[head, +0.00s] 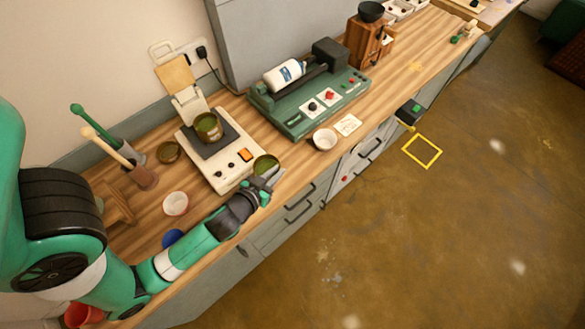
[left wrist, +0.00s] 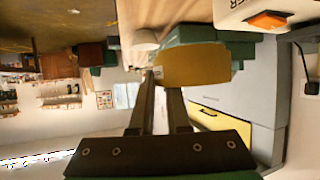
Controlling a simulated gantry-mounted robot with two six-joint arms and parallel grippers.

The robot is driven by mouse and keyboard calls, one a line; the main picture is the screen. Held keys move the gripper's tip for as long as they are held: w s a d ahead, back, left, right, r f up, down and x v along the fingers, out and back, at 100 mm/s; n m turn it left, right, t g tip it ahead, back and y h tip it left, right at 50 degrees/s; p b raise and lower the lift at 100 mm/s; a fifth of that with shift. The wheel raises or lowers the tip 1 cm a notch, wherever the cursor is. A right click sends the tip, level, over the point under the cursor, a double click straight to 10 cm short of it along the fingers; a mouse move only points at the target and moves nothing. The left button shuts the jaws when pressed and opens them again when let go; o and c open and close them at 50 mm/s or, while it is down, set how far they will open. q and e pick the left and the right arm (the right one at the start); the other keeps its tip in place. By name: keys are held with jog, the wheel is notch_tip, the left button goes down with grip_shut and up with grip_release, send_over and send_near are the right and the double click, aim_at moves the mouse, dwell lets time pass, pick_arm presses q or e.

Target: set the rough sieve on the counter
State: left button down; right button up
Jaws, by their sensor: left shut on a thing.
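My left gripper (head: 268,180) is shut on a round, olive-green sieve (head: 265,163). It holds the sieve at the front right corner of the white machine, near the counter's front edge. In the left wrist view the sieve shows as a yellow-olive band (left wrist: 195,66) at the fingertips. A similar olive-green round vessel (head: 208,127) stands on the dark plate of the white machine (head: 222,180). I cannot tell from its look which of the two is the rough one. The wooden counter (head: 295,165) runs below. My right gripper is not in view.
A green machine (head: 310,105) carrying a white bottle (head: 284,75) stands behind right. A small white bowl (head: 325,139) and a card (head: 348,124) lie in front of it.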

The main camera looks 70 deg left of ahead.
pick_arm(q)
jog(key=b, duration=0.3)
send_over(297, 176)
jog(key=f, duration=0.7)
jog(key=shift+s+d, duration=0.15)
jog(key=shift+d, duration=0.05)
jog(key=f, duration=0.2)
jog(key=f+b, duration=0.1)
jog(key=shift+w+a, duration=0.1)
jog(key=shift+w, duration=0.15)
jog(key=shift+f, duration=0.4)
jog(key=shift+f, duration=0.1)
jog(key=c, duration=0.9)
grip_release()
jog(key=shift+s, duration=0.1)
